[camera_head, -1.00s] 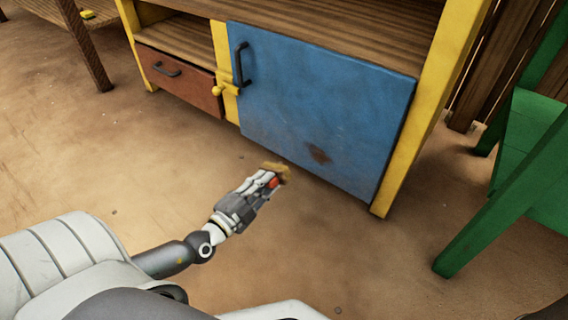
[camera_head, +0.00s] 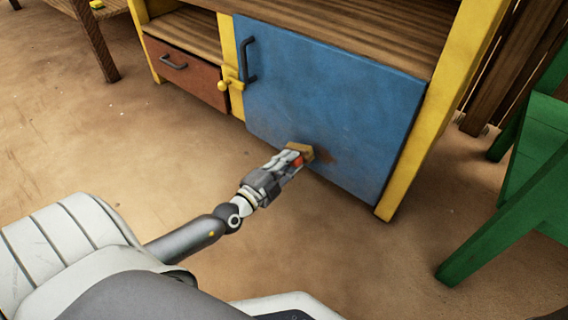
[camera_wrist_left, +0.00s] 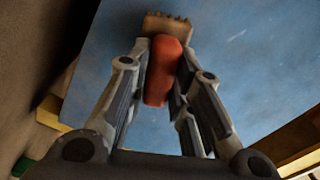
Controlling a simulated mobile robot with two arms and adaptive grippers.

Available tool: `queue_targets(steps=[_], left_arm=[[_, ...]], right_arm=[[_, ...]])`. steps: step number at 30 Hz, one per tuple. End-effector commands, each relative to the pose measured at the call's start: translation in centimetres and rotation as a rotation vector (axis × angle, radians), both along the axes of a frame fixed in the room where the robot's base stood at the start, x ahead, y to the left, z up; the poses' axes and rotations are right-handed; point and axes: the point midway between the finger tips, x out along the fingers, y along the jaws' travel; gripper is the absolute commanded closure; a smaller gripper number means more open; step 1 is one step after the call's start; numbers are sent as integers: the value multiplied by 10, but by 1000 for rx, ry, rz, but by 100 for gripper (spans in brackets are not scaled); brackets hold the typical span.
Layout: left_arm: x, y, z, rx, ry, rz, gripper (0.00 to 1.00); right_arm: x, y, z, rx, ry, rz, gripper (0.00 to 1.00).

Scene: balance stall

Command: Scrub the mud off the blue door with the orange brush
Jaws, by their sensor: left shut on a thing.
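The blue door (camera_head: 330,95) is shut on the front of a yellow and wooden cabinet, and it fills much of the left wrist view (camera_wrist_left: 240,60). My right gripper is not in view.
A red-brown drawer (camera_head: 187,70) with a dark handle is left of the door, with a yellow latch (camera_head: 230,83) between them. A green chair (camera_head: 530,150) stands at the right. The sandy floor in front is clear.

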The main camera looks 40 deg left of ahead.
Motion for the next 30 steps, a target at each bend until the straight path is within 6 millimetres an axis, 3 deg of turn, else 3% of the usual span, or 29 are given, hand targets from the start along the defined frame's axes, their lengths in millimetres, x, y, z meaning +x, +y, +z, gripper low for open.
queue_targets(steps=[30], left_arm=[[10, -1, 1, -2, -1, 0, 98]], right_arm=[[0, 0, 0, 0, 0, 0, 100]])
